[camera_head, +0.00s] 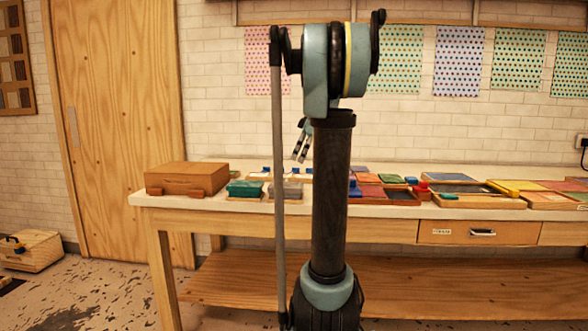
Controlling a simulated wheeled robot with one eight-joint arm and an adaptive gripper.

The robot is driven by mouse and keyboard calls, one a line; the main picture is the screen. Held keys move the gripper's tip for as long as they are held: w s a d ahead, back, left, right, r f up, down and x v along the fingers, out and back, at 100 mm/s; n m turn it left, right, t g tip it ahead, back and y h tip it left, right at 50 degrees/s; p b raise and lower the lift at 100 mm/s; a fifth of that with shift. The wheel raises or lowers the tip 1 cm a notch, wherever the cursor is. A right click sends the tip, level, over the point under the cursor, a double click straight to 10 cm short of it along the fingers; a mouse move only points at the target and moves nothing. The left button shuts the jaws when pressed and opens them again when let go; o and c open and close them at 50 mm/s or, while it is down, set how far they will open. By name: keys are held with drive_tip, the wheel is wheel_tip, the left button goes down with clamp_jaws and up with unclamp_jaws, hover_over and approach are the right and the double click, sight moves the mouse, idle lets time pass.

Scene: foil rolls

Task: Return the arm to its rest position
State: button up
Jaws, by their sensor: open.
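My arm stands upright in the middle of the head view, its dark link in front of the table. My gripper (301,146) shows just left of this link, with its fingers pointing down and slightly left. It is open and empty, and it appears above the level of the tabletop things. Part of the wrist behind the arm link is hidden.
A long wooden table (400,230) crosses the view. On it are a brown wooden box (186,178), a green block (244,188), a grey block (287,190) and several coloured pads in trays. A wooden door (115,120) is at left; a crate (32,251) sits on the floor.

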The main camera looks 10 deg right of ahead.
drive_tip(key=s+a+f+m+h, duration=0.1)
drive_tip(key=s+a+f+m, duration=0.25)
drive_tip(key=s+f, duration=0.4)
drive_tip(key=s+a+f+m+h, duration=0.15)
drive_tip(key=s+f+m, duration=0.25)
drive_tip(key=s, duration=0.7)
drive_tip(key=s+f+m+h, duration=0.1)
drive_tip(key=s+f+m, duration=0.5)
drive_tip(key=s+f, duration=0.8)
wheel_tip(320, 180, down, 4)
drive_tip(key=shift+s+a+r+m+t+h, duration=0.15)
drive_tip(key=shift+s+a+m+t+h, duration=0.2)
drive_tip(key=shift+s+a+t, duration=0.1)
drive_tip(key=shift+w+f, duration=0.2)
drive_tip(key=shift+w, duration=0.25)
